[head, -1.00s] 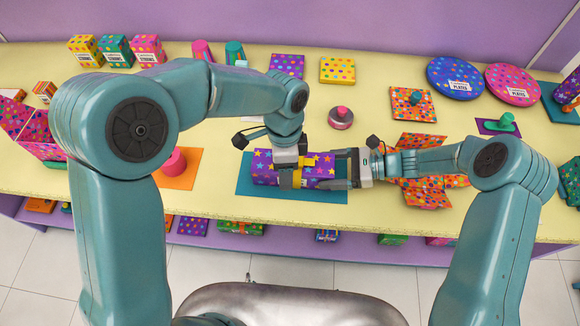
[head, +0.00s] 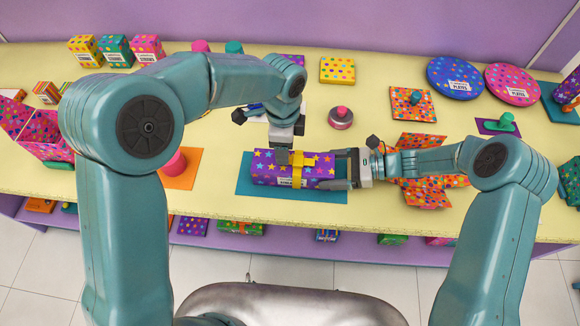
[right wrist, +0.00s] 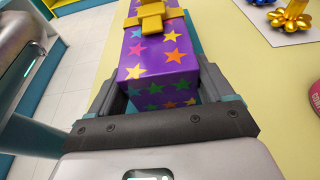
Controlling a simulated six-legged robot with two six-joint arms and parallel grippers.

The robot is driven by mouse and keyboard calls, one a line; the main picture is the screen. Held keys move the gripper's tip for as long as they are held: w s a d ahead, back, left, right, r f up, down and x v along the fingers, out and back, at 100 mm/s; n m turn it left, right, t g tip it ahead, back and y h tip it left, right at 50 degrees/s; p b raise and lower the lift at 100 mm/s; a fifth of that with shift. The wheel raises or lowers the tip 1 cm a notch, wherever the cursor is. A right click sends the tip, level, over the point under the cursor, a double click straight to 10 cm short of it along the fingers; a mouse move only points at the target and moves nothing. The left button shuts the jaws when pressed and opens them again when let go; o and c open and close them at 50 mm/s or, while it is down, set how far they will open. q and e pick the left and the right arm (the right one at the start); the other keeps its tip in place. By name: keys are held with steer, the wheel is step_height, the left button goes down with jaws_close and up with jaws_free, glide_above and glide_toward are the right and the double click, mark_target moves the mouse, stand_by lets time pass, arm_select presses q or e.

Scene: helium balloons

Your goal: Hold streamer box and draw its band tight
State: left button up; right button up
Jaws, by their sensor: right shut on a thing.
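The streamer box (head: 266,172) is purple with coloured stars and lies on a teal mat (head: 246,190) in the head view. It also fills the upper middle of the right wrist view (right wrist: 160,58). A yellow band (head: 297,170) with a raised buckle-like piece on top goes around its middle; it shows at the top of the right wrist view (right wrist: 152,14). My right gripper (head: 337,170) is shut on the box's right end, one finger on each long side. My left gripper (head: 283,157) is at the box's far edge, just left of the band; its finger gap is hidden.
An orange dotted unfolded box (head: 425,190) lies right of the mat, under my right arm. An orange mat with a pink knob (head: 174,163) is to the left. A pink-topped round tin (head: 341,117) stands behind. Bare yellow table lies around the mat.

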mark_target(297, 159)
arm_select(q)
steer(key=shift+f, duration=1.85)
jaws_close()
